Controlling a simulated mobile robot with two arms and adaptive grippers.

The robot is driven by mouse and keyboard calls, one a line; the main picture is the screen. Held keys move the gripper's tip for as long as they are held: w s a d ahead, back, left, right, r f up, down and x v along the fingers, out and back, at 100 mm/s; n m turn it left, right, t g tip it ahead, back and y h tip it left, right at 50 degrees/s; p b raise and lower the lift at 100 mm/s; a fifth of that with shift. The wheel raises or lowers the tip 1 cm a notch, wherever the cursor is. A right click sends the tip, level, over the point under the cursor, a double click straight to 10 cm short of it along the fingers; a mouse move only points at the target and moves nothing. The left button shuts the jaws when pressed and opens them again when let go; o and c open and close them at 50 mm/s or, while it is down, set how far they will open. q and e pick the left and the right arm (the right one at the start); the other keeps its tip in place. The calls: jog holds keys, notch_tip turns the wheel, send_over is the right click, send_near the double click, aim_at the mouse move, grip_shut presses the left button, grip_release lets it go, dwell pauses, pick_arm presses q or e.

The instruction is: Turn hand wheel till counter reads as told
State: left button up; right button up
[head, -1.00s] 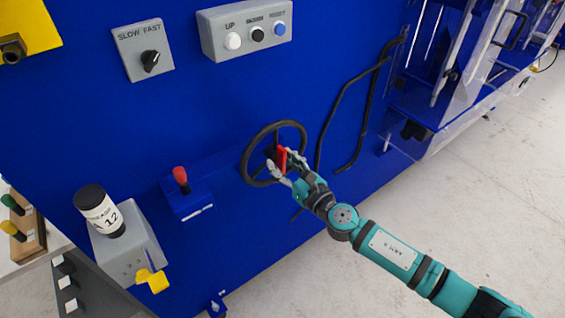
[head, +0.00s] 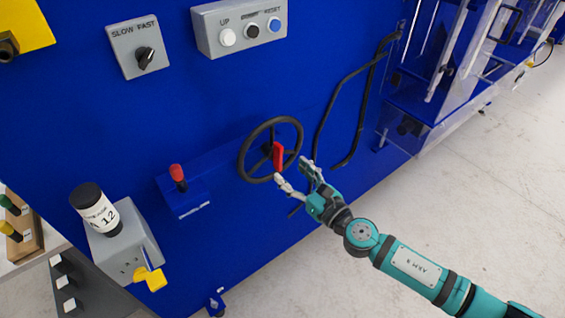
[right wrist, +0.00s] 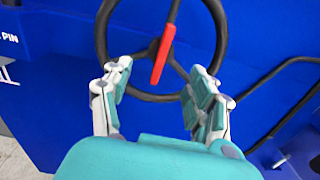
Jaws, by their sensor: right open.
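The hand wheel (head: 246,161) is a black ring with spokes on the blue machine front, with a red handle (head: 278,157) on it. In the right wrist view the wheel (right wrist: 226,40) and its red handle (right wrist: 163,55) lie ahead of the fingers. My right gripper (head: 299,172) is open and empty, just to the lower right of the handle and apart from it. In the right wrist view its fingers (right wrist: 160,95) are spread, with the handle's lower end between and beyond them. A dark-capped cylinder marked 12 (head: 101,212) stands on a grey box at lower left. My left gripper is out of view.
A red-knobbed lever (head: 177,174) sits left of the wheel. A bent black rail (head: 350,110) runs right of it. A SLOW/FAST switch (head: 138,47) and a button box (head: 240,30) are above. The floor at right is clear.

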jog(key=v, duration=0.6)
dwell(0.3)
